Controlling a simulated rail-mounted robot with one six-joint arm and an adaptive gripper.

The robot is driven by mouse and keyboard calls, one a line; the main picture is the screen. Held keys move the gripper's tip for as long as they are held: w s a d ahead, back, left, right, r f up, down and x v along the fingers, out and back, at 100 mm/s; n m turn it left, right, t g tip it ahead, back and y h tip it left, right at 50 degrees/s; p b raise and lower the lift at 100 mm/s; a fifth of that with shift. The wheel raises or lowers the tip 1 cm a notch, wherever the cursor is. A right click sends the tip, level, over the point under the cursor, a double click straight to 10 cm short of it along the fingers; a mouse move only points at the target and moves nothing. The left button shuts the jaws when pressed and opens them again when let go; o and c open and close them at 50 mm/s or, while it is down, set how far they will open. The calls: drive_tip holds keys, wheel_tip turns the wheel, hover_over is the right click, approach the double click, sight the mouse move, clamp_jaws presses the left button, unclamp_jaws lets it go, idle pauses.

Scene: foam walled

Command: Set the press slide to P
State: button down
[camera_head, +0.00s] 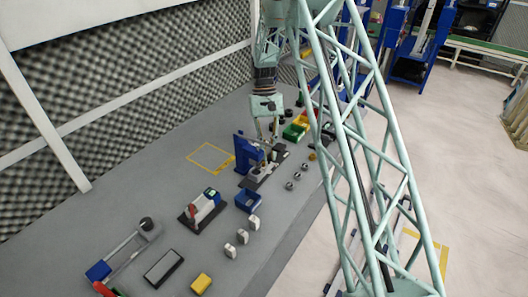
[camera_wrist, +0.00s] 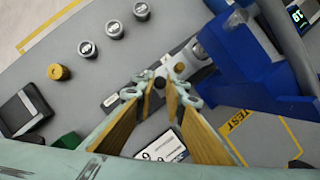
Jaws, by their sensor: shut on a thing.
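The press has a tall blue frame (camera_head: 242,148) on a dark base on the grey bench; its blue body (camera_wrist: 245,65) fills the upper right of the wrist view. A pale metal slide part with a dark round knob (camera_wrist: 160,83) sits in front of the body. My gripper (camera_wrist: 160,92) comes down on the press, with its fingertips on either side of the knob and shut on it. My gripper also shows in the head view (camera_head: 267,137). The slide's letter marks are too small or hidden to read; a P cannot be made out.
Several grey knobbed weights (camera_wrist: 88,49) and a brass one (camera_wrist: 58,72) stand beside the press. A white printed card (camera_wrist: 163,148) lies near the fingers. A yellow outlined area (camera_head: 210,157) is left of the press, and a blue bin (camera_head: 248,201) is in front.

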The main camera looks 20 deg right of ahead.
drive_tip(key=c, duration=2.6)
unclamp_jaws()
drive_tip(key=shift+w+r, duration=0.1)
drive_tip(key=v, duration=1.1)
drive_tip(key=shift+r, duration=0.4)
